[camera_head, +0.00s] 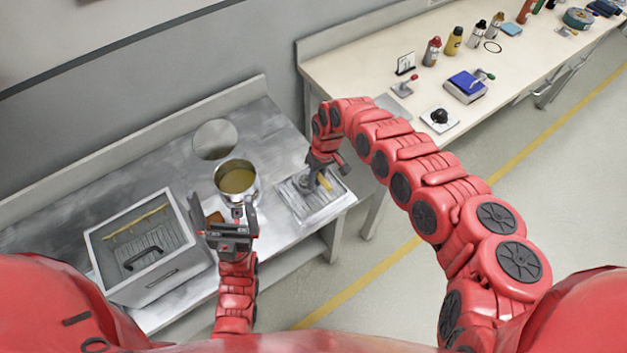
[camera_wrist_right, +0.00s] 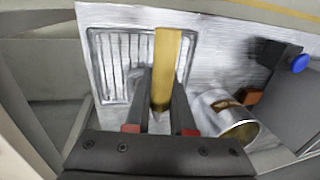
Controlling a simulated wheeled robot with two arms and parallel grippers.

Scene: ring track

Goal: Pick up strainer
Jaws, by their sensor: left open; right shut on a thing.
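My right gripper (camera_head: 318,180) is low over a ridged metal tray (camera_head: 300,205) at the right end of the steel counter. In the right wrist view my right gripper (camera_wrist_right: 160,108) is shut on a flat yellow strip (camera_wrist_right: 167,65), which lies over the tray (camera_wrist_right: 108,62). The strip also shows in the head view (camera_head: 325,184). I cannot tell whether it is the strainer's handle; no strainer bowl or mesh is clear. My left gripper (camera_head: 225,215) is open and empty, in front of a metal pot (camera_head: 237,180) with yellowish liquid.
A metal box (camera_head: 150,285) with a black handle and a yellow bar inside stands at the counter's left. A round disc (camera_head: 215,139) lies behind the pot. A brown block (camera_wrist_right: 250,97) is near the pot. A beige bench (camera_head: 375,65) with bottles is at the right.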

